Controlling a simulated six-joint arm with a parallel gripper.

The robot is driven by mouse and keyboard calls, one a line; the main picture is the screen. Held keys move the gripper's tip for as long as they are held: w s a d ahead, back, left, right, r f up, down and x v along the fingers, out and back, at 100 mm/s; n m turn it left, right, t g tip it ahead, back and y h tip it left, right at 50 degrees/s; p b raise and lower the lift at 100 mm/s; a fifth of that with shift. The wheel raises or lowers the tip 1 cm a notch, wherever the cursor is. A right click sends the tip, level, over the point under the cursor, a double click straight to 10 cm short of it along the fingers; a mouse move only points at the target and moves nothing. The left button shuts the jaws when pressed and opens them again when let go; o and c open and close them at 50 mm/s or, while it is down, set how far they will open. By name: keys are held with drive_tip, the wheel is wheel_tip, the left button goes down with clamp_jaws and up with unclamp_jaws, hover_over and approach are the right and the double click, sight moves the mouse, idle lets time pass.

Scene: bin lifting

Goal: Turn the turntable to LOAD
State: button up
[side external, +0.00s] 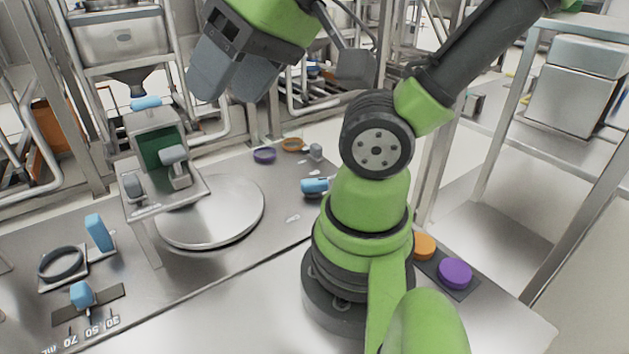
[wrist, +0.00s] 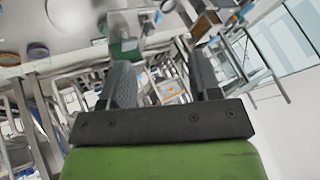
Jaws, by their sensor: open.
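The turntable (side external: 212,212) is a round, bare metal disc on the steel bench in the side external view. A metal bin (side external: 158,160) with a green inside stands at its back left edge, with a blue handle (side external: 146,103) above it. A small blue-handled lever (side external: 314,185) sits to the right of the disc. My gripper (side external: 228,90) is high above and behind the turntable, apart from everything. In the wrist view its two fingers (wrist: 163,80) are spread with nothing between them. The LOAD mark cannot be read.
A blue-handled slider (side external: 82,294) with a number scale and a dark ring (side external: 61,262) lie at the bench's left. Purple (side external: 264,155) and orange (side external: 292,144) rings lie behind the turntable. Orange (side external: 425,246) and purple (side external: 455,273) buttons are right of my base. Metal frames stand behind.

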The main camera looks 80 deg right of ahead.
drive_tip(key=w+d+f+g, duration=0.1)
drive_tip(key=w+d+f+h, duration=0.1)
drive_tip(key=d, duration=0.1)
drive_tip(key=w+d+f+n+g+h, duration=0.1)
drive_tip(key=d, duration=0.1)
drive_tip(key=shift+w+d+g, duration=0.2)
drive_tip(key=shift+g, duration=0.1)
drive_tip(key=n+g+h, duration=0.2)
drive_tip(key=n+g, duration=0.5)
drive_tip(key=g, duration=0.2)
approach(312, 180)
drive_tip(key=x, duration=1)
drive_tip(key=shift+c, duration=0.3)
drive_tip(key=shift+y, duration=0.3)
drive_tip(key=c, duration=0.9)
